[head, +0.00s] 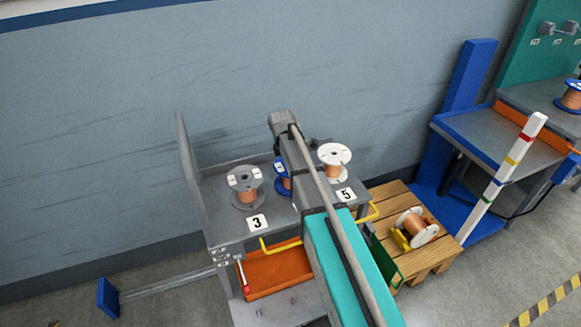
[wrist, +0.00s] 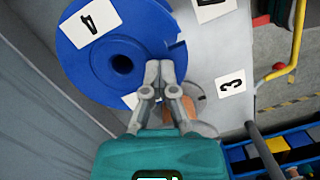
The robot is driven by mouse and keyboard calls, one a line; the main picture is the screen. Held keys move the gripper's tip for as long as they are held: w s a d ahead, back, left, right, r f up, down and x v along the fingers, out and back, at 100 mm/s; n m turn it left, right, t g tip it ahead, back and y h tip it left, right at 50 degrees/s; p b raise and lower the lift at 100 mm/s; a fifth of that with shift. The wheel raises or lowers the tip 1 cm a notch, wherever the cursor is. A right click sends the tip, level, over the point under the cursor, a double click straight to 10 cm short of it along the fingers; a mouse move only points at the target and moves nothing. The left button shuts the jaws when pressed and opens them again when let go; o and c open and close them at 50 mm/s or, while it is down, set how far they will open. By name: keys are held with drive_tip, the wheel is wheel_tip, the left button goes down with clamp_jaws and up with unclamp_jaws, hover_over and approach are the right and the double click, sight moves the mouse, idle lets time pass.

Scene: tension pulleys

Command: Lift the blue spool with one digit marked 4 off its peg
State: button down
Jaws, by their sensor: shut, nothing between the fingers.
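The blue spool (wrist: 105,85) marked 4 fills the upper left of the wrist view, with its flange and dark centre hole facing the camera. A white label with the 4 is on the flange, and part of a second label shows near its lower edge. In the head view the blue spool (head: 280,184) is mostly hidden behind my arm, between a grey and a white spool. My gripper (wrist: 160,66) is shut and empty, its fingertips over the flange's right part, right of the hole. I cannot tell whether they touch it. The peg is not clearly visible.
A grey spool (head: 244,186) stands by card 3 (head: 257,223), and a white spool (head: 334,160) by card 5 (head: 346,194). Yellow handles and an orange tray (head: 272,274) are at the stand's front. A wooden pallet (head: 450,216) with another spool is at right.

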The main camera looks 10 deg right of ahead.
drive_tip(key=shift+r+p, duration=0.95)
drive_tip(key=shift+r, duration=0.1)
idle(0.6)
drive_tip(key=c, duration=1.4)
unclamp_jaws()
drive_tip(key=c, duration=0.9)
unclamp_jaws()
drive_tip(key=shift+s, duration=0.15)
drive_tip(key=shift+s+d+m, duration=0.15)
drive_tip(key=shift+s+m, duration=0.25)
drive_tip(key=shift+s, duration=0.25)
drive_tip(key=s+d+m+y, duration=0.2)
drive_tip(key=s+m, duration=1.3)
drive_tip(key=s, duration=0.6)
wheel_tip(320, 180, up, 16)
drive_tip(key=p, duration=1.6)
drive_tip(key=shift+s, duration=0.15)
